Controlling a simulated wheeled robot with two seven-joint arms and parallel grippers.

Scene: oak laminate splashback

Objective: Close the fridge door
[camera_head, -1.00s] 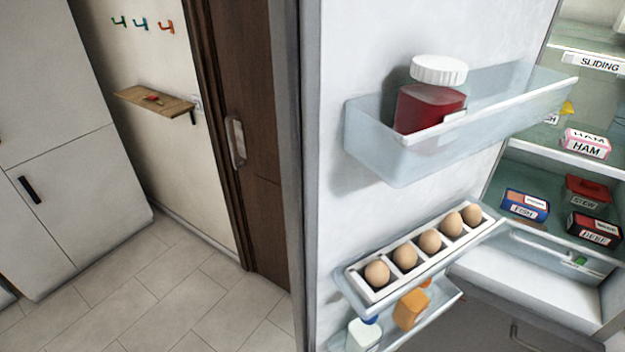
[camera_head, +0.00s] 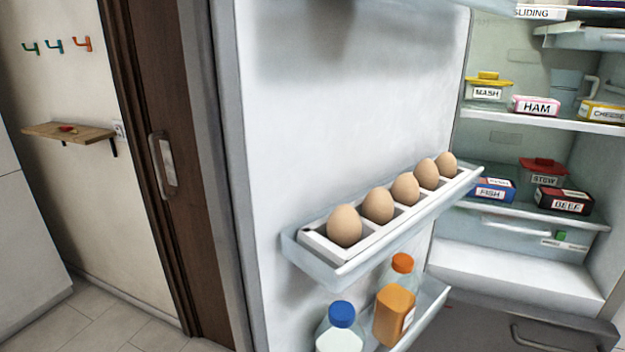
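The fridge door (camera_head: 345,110) stands wide open in the head view, its inner face towards me and its edge on the left. An egg rack (camera_head: 385,215) with several eggs sits in a door shelf. A lower door shelf (camera_head: 428,312) holds a bottle with a blue cap (camera_head: 341,318) and an orange bottle (camera_head: 394,312). The fridge interior (camera_head: 520,252) is open to the right of the door. Neither of my grippers is in view.
Fridge shelves hold a ham box (camera_head: 535,106), a mash tub (camera_head: 487,88), a fish box (camera_head: 492,190), a beef box (camera_head: 565,202) and a stew tub (camera_head: 543,168). A brown wooden door (camera_head: 165,90) and a small wall shelf (camera_head: 70,132) are left. Tiled floor (camera_head: 95,318) shows lower left.

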